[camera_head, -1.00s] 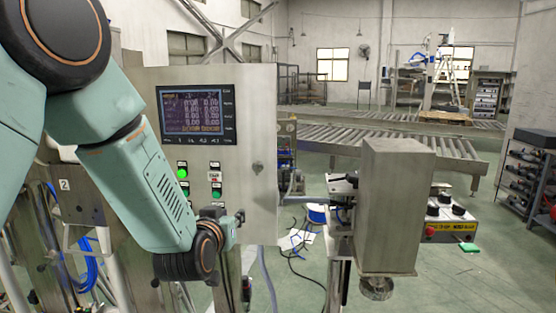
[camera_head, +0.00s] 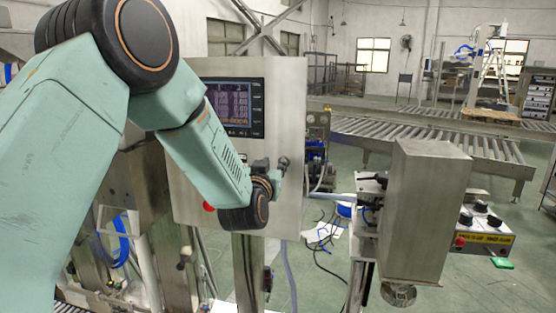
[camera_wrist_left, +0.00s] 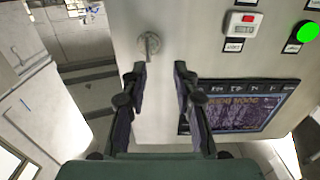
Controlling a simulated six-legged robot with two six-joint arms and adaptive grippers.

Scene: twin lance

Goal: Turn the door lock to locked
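The door lock is a small metal turn handle (camera_wrist_left: 149,43) on the grey cabinet door, seen in the left wrist view just beyond my fingertips. Its lever hangs downward in that picture. My left gripper (camera_wrist_left: 159,68) is open, its two dark fingers apart with nothing between them. The handle lies ahead of the gap, slightly nearer the left finger, and appears apart from both. In the head view, my left gripper (camera_head: 270,172) is close to the right part of the cabinet door (camera_head: 285,100), and the lock is hard to separate from it. My right gripper is not in view.
A display screen (camera_head: 229,107) is set in the door, partly behind my arm. A green lit button (camera_wrist_left: 306,32) and a red switch (camera_wrist_left: 243,23) sit beside it.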

